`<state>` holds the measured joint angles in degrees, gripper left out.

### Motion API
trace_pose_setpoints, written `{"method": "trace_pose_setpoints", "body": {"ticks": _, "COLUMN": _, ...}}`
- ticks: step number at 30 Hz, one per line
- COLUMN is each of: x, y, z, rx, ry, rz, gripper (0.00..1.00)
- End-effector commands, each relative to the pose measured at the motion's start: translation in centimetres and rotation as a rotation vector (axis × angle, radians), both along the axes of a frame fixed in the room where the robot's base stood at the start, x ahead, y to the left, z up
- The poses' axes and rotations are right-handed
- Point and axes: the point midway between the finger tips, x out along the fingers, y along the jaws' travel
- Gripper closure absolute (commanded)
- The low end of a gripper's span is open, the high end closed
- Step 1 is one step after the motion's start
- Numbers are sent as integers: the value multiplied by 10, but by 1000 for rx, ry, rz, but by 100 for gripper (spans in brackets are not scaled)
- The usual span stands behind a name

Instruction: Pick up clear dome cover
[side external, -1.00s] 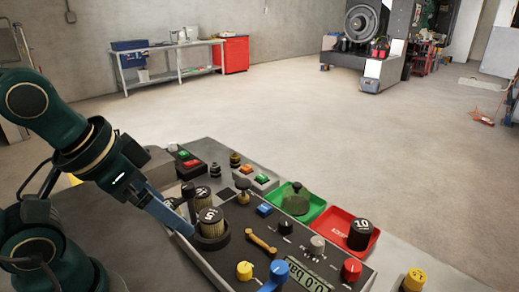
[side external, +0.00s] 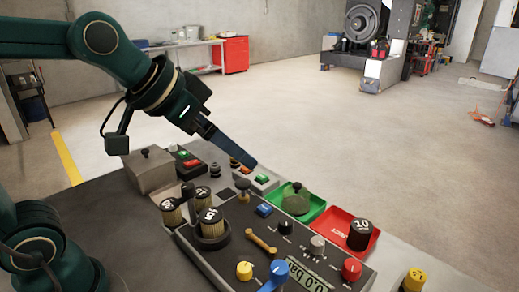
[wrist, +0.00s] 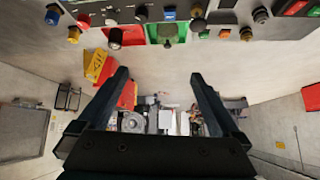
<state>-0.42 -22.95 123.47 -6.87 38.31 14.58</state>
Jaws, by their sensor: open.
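The clear dome cover (side external: 295,203) is a see-through dome with a dark knob on top. It sits in the green tray (side external: 314,211) on the right part of the panel. In the wrist view the dome cover (wrist: 168,31) shows near the top edge, in front of the fingers and apart from them. My gripper (side external: 254,166) hangs in the air above the back edge of the panel, to the left of the dome cover and higher. In the wrist view my gripper (wrist: 159,75) has its two fingers wide apart with nothing between them.
A wrench (side external: 261,243), knobs and buttons crowd the panel. Several label-topped cylinders stand at its left, one in a round holder (side external: 211,238). Air above the panel is free.

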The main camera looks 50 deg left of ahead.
Motion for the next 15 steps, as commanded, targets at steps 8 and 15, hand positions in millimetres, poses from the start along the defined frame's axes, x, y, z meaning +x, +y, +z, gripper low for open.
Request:
{"method": "trace_pose_setpoints", "body": {"ticks": 8, "x": 93, "y": -1, "z": -13, "rx": 8, "ry": -8, "rz": -41, "gripper": 0}}
{"method": "trace_pose_setpoints", "body": {"ticks": 15, "x": 156, "y": 3, "z": -66, "rx": 8, "ry": 38, "rz": -49, "gripper": 0}}
